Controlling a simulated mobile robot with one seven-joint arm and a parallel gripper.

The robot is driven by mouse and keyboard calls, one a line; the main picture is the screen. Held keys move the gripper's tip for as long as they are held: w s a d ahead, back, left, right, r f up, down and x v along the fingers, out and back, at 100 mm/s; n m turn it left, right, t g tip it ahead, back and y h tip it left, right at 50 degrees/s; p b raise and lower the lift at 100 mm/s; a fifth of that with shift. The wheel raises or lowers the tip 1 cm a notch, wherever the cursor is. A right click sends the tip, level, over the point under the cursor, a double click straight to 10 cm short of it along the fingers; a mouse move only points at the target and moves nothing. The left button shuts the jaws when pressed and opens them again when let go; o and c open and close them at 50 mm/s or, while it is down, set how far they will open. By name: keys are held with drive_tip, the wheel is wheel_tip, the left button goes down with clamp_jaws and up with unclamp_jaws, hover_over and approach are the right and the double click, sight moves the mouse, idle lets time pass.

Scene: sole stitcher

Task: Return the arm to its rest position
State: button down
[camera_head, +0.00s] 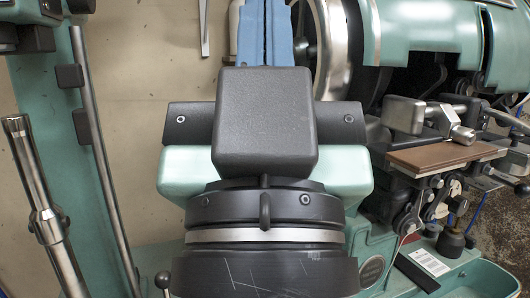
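No gripper of mine shows in the head view, so its opening and anything in it cannot be seen. The sole stitcher fills most of the view. A black block (265,125) stands upright in the middle, in front of a pale green housing (190,172). Below it is a round black drum (262,272) with a bright metal band and light scratches. A blue upright piece (265,35) with a dark slot rises behind the block. No part that I can surely call my arm is in view.
A brown flat plate (445,157) on metal linkages sticks out at the right, near a silver clamp (404,115). A large metal ring (335,50) is behind. A silver rod (40,205) and a green column (40,110) stand at the left. Bare beige wall shows between them and the drum.

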wheel_tip(320, 180, up, 20)
drive_tip(key=p, duration=1.7)
drive_tip(key=shift+p, duration=0.35)
